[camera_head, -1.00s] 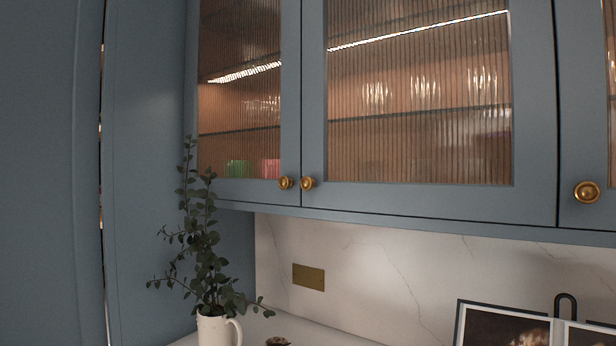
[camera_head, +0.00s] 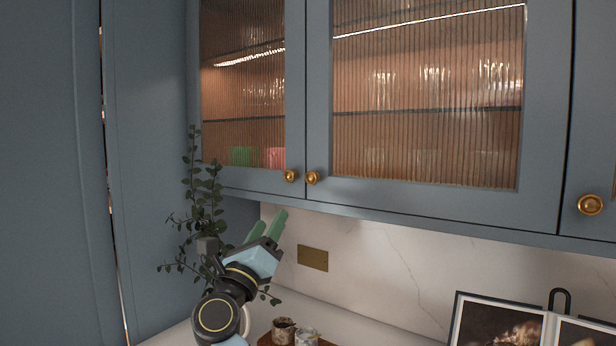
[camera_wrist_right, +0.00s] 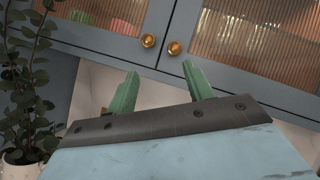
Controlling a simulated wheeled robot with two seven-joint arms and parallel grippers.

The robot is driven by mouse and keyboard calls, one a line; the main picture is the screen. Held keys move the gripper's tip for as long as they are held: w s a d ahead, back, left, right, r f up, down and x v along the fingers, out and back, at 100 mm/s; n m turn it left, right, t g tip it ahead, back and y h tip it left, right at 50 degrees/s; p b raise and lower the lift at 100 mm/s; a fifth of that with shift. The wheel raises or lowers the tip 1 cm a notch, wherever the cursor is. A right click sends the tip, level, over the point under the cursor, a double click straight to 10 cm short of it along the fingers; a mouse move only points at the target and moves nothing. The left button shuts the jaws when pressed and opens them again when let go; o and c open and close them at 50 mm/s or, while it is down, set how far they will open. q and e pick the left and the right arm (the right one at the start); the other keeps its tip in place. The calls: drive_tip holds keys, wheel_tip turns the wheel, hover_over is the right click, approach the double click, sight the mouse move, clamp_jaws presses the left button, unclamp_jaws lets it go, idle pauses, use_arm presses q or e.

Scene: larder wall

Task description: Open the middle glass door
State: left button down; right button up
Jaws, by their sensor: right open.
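The middle glass door (camera_head: 430,95) is shut, with a blue-grey frame and ribbed glass. Its round brass knob (camera_head: 312,178) sits at its lower left corner, beside the knob of the left door. The middle door's knob also shows in the right wrist view (camera_wrist_right: 174,48). My right gripper (camera_head: 268,225) is open and empty, its green fingers pointing up, below and left of the knobs in the head view. In the wrist view the fingers (camera_wrist_right: 158,82) are apart, with both knobs beyond them, untouched. My left gripper is not in view.
The left glass door (camera_head: 243,100) is shut, with its own brass knob (camera_head: 290,176). A leafy plant (camera_head: 205,190) stands behind my right arm. Small cups (camera_head: 284,331) and an open book (camera_head: 500,325) are on the counter. A brass plate (camera_head: 313,258) is on the marble wall.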

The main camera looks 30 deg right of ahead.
sight(309, 179)
drive_tip(key=w+d+r+m+g+p, duration=0.1)
drive_tip(key=d+r, duration=0.1)
drive_tip(key=d, duration=0.2)
drive_tip(key=w+d+r+m+g+p, duration=0.1)
drive_tip(key=w+d+r+m, duration=0.1)
drive_tip(key=d+r, duration=0.1)
drive_tip(key=w+d+r+m+g+p, duration=0.2)
drive_tip(key=d, duration=0.3)
drive_tip(key=shift+w+d+r+h, duration=0.1)
drive_tip(key=shift+d+r+h, duration=0.1)
drive_tip(key=shift+r+h, duration=0.1)
drive_tip(key=shift+f, duration=0.1)
drive_tip(key=shift+c, duration=0.2)
clamp_jaws()
